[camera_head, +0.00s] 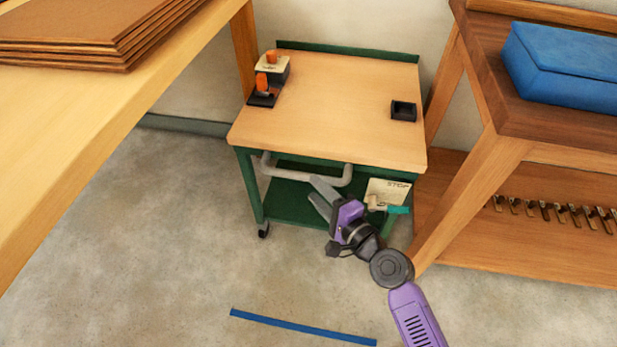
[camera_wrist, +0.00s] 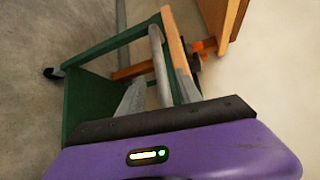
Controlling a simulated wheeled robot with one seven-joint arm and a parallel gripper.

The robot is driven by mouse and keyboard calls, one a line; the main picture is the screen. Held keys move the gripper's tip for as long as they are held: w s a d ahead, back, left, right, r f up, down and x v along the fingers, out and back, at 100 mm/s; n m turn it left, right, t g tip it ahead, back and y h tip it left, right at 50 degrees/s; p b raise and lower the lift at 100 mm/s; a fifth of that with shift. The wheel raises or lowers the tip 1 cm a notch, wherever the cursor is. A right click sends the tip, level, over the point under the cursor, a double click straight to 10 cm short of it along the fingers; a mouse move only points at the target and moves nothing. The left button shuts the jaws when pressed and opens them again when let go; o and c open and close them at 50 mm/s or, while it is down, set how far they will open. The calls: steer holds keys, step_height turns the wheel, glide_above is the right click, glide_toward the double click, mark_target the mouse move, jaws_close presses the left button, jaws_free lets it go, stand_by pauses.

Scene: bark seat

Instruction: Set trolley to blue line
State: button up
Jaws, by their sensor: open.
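The trolley (camera_head: 335,105) has a light wooden top and a green frame with a lower shelf and casters. It stands against the back wall between two wooden benches. Its grey handle bar (camera_head: 310,173) runs across the front below the top; in the wrist view the handle (camera_wrist: 158,75) lies between my fingers. My gripper (camera_head: 321,192) is open at the right part of the handle; I cannot tell whether the fingers touch it. The blue line (camera_head: 300,327) lies on the floor in front of the trolley, apart from it.
A black and orange device (camera_head: 268,80) and a small black box (camera_head: 403,111) sit on the trolley top. Floor ahead is clear.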

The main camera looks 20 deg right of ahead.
mark_target(302, 177)
steer(key=x, duration=0.7)
steer(key=shift+b, duration=0.35)
jaws_close()
steer(key=shift+f, duration=0.1)
stand_by(1.0)
